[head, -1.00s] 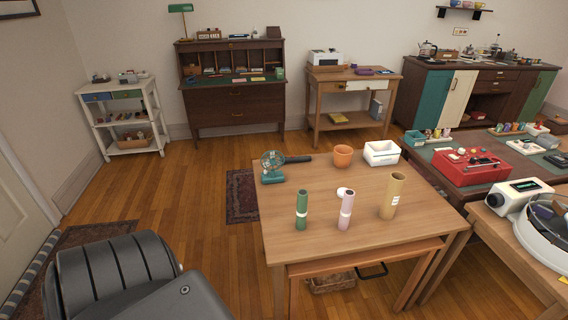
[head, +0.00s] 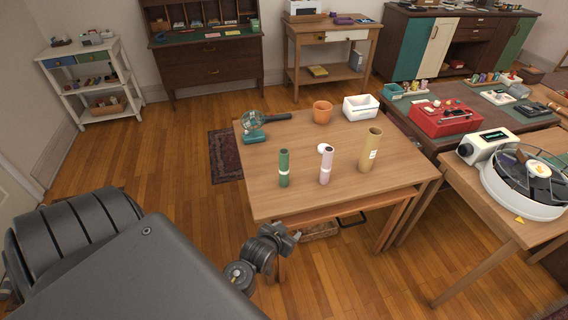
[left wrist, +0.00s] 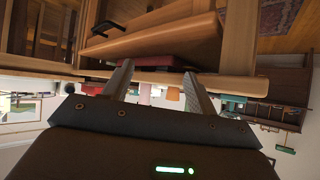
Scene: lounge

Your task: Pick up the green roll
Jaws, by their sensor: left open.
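The green roll (head: 284,170) stands upright on the wooden table (head: 255,190), near its front left. It has a white band around it. My left gripper (head: 286,240) is low in front of the table's front edge, below the tabletop and apart from the roll. In the left wrist view its two fingers (left wrist: 160,82) are spread with nothing between them, facing the table's wooden frame. I cannot make out the green roll for certain in that view. My right gripper is not in view.
On the same table, a pink roll (head: 326,167) and a tan roll (head: 370,150) stand to the right of the green one. A small fan (head: 254,128), an orange pot (head: 322,112) and a white bin (head: 361,107) are behind. The tabletop left of the green roll is clear.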

